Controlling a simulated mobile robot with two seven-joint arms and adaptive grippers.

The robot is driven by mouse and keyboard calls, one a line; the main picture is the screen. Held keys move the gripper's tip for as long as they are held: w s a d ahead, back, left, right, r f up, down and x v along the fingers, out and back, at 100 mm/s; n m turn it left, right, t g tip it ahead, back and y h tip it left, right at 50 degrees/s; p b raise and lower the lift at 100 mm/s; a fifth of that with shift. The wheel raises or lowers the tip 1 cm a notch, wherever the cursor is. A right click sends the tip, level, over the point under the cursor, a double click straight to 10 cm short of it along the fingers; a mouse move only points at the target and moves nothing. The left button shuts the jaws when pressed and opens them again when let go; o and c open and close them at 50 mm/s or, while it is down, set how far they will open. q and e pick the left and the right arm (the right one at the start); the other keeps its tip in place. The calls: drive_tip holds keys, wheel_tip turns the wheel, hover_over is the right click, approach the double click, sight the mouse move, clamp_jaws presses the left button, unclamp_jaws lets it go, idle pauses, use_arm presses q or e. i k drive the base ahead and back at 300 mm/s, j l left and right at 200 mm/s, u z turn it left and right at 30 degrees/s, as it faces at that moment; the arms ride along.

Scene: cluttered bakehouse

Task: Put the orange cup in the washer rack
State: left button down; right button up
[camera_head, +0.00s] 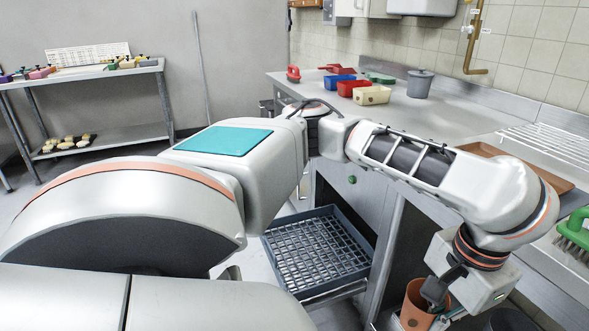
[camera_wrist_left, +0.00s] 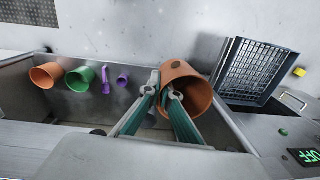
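An orange cup (camera_head: 413,302) is at my left gripper (camera_head: 435,292), low at the right in the head view. In the left wrist view the orange cup (camera_wrist_left: 188,84) is at the fingertips of my left gripper (camera_wrist_left: 163,88). One finger is beside the cup and the other is at its rim, apparently closed on the wall; the contact is partly hidden. The washer rack (camera_head: 318,250) is a grey, empty grid basket, pulled out below the counter. The rack also shows in the wrist view (camera_wrist_left: 255,68), right of the cup. My right gripper is not in view.
A second orange cup (camera_wrist_left: 46,75), a green cup (camera_wrist_left: 80,78) and purple items (camera_wrist_left: 122,79) stand left in a sunken trough. A panel (camera_wrist_left: 305,155) reads OFF. Bins (camera_head: 372,95), a grey pot (camera_head: 420,84) and a green brush (camera_head: 575,232) are on the counter.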

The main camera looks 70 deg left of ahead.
sight(288, 244)
drive_tip(key=j+u, duration=0.1)
drive_tip(key=u, duration=0.3)
drive_tip(key=i+j+u, duration=0.1)
drive_tip(key=u, duration=0.35)
drive_tip(key=i+u, duration=0.1)
drive_tip(key=u, duration=0.3)
drive_tip(key=i+j+u, duration=0.15)
drive_tip(key=i+u, duration=0.2)
drive_tip(key=i, duration=0.15)
drive_tip(key=i+u, duration=0.35)
drive_tip(key=i, duration=0.45)
